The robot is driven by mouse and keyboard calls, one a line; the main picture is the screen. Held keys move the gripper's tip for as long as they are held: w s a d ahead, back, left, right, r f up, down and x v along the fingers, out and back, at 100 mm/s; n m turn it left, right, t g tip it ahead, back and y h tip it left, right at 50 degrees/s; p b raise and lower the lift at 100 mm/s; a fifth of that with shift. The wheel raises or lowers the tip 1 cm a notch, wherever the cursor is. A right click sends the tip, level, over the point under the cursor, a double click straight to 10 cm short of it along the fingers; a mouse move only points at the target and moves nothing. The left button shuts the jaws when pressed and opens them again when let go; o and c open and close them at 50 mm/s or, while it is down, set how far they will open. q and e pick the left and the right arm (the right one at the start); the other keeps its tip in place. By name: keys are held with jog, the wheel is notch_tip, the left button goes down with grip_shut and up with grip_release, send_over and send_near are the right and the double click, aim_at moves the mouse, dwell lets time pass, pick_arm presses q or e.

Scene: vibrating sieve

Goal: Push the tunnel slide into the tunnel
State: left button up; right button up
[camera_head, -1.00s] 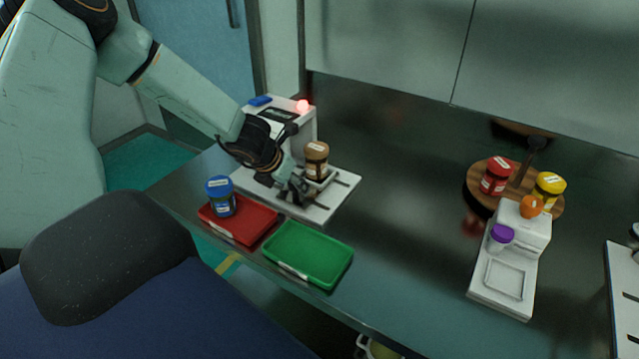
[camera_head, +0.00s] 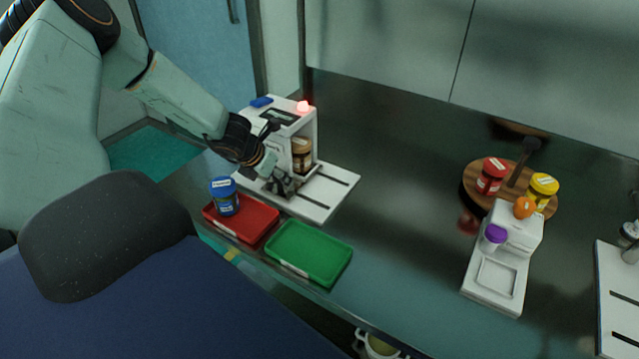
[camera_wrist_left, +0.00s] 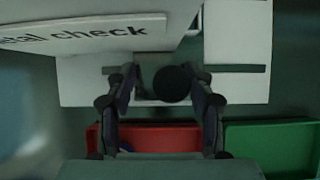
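The tunnel is the white machine (camera_head: 309,127) with a red lit lamp on top, on the counter at centre left. A brown jar (camera_head: 301,152) stands inside its opening, on the tunnel slide, which is mostly hidden by the tunnel and my gripper. My left gripper (camera_head: 283,184) is low in front of the opening, over the white base plate (camera_head: 330,190). In the left wrist view its fingers (camera_wrist_left: 163,75) are apart, with a dark round knob (camera_wrist_left: 172,83) between them; I cannot tell whether they grip it. My right gripper is not in view.
A red tray (camera_head: 240,220) holding a blue-lidded jar (camera_head: 224,196) and an empty green tray (camera_head: 308,255) lie in front of the tunnel. At right stand a white device (camera_head: 497,283) and a round wooden stand (camera_head: 477,205) with jars. The middle counter is clear.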

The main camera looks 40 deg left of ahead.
pick_arm(q)
jog(key=shift+s+a+p, duration=0.2)
jog(key=shift+a+p, duration=1.05)
jog(key=shift+a, duration=0.65)
jog(key=o, duration=1)
jog(key=p+v, duration=0.4)
jog(key=shift+s+r, duration=0.1)
jog(key=shift+r, duration=0.2)
jog(key=p+v, duration=0.4)
jog(key=p, duration=0.1)
jog(key=shift+s+d+r, duration=0.1)
jog(key=shift+s+r, duration=0.1)
jog(key=shift+s, duration=0.05)
